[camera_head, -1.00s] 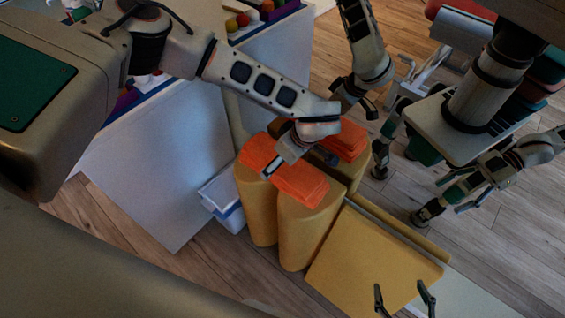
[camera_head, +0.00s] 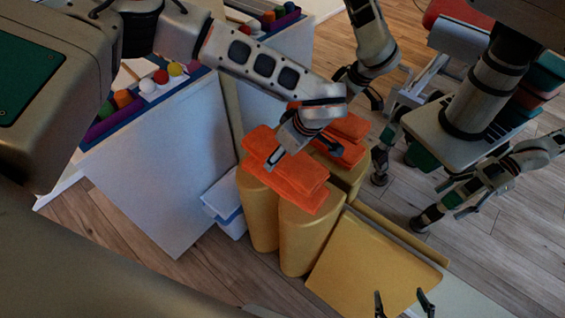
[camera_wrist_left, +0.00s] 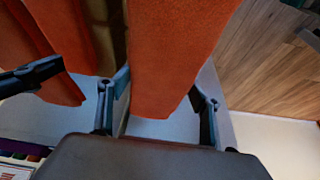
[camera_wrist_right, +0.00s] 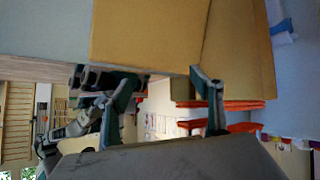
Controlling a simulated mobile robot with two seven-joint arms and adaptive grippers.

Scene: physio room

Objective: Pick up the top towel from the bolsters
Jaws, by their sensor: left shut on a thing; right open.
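An orange folded towel (camera_head: 300,172) is in my left gripper (camera_head: 277,157), which is shut on it just above the front stack. Another orange towel (camera_head: 308,202) lies below it on the upright yellow bolsters (camera_head: 303,238). In the left wrist view the held towel (camera_wrist_left: 175,50) fills the space between the fingers. More orange cloth (camera_wrist_left: 25,50) shows at its left. A second orange towel stack (camera_head: 345,127) sits on bolsters behind, partly hidden by my left wrist. My right gripper (camera_head: 405,304) is open and empty at the bottom of the head view.
A yellow foam block (camera_head: 375,262) lies right of the bolsters. A blue-white box (camera_head: 226,203) stands to their left, beside a white cabinet (camera_head: 165,165) with coloured balls on top. Another robot's arms (camera_head: 490,180) reach in at the right. Wooden floor is free between.

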